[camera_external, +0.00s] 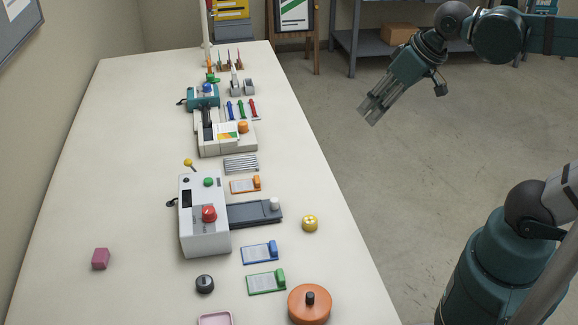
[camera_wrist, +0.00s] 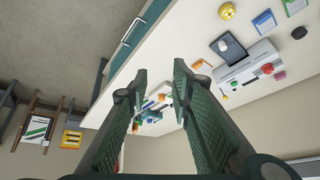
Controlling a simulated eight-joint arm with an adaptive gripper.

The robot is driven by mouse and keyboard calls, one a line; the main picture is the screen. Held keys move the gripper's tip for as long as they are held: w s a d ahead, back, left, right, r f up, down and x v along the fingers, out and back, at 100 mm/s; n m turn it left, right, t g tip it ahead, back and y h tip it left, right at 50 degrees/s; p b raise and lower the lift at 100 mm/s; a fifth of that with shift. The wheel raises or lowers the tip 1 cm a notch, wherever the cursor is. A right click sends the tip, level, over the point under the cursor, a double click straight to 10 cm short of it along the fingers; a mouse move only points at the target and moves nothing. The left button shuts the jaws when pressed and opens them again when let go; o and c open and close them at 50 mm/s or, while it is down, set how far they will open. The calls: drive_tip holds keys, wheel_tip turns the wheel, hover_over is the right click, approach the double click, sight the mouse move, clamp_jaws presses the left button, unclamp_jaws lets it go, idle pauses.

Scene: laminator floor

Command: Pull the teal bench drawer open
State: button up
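The teal drawer (camera_wrist: 147,28) shows in the wrist view as a teal front panel under the white edge of the bench. In the external view the drawer is hidden below the bench top. My gripper (camera_external: 370,113) hangs over the floor to the right of the bench, apart from it, with its fingers pointing down and left. In the wrist view my gripper (camera_wrist: 158,78) has its fingers apart with nothing between them.
The white bench top (camera_external: 130,170) bears a white machine with a red button (camera_external: 209,214), a laminator-like device (camera_external: 225,138), an orange round pot (camera_external: 309,303) and several cards. A grey shelf (camera_external: 352,40) and an easel (camera_external: 293,35) stand behind. The floor (camera_external: 350,185) beside the bench is clear.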

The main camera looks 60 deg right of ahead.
drive_tip(key=w+d+f+m+g+y, duration=0.15)
drive_tip(key=w+d+m+g, duration=0.4)
drive_tip(key=w+d, duration=0.9)
wheel_tip(320, 180, down, 29)
drive_tip(key=m+t, duration=0.1)
drive_tip(key=shift+w+a+r+p, duration=0.2)
drive_tip(key=shift+w+a+p, duration=0.1)
drive_tip(key=shift+p, duration=0.1)
drive_tip(key=shift+m, duration=0.25)
drive_tip(key=shift+f, duration=0.15)
drive_tip(key=shift+w+a+f+b, duration=0.15)
drive_tip(key=shift+f+b, duration=0.2)
drive_tip(key=shift+f, duration=0.85)
drive_tip(key=shift+w+a+f+b, duration=0.2)
drive_tip(key=shift+f+b, duration=0.2)
drive_tip(key=shift+f, duration=0.85)
drive_tip(key=shift+w+a+f+b, duration=0.15)
drive_tip(key=shift+f+b, duration=0.2)
drive_tip(key=shift+f, duration=0.85)
clamp_jaws()
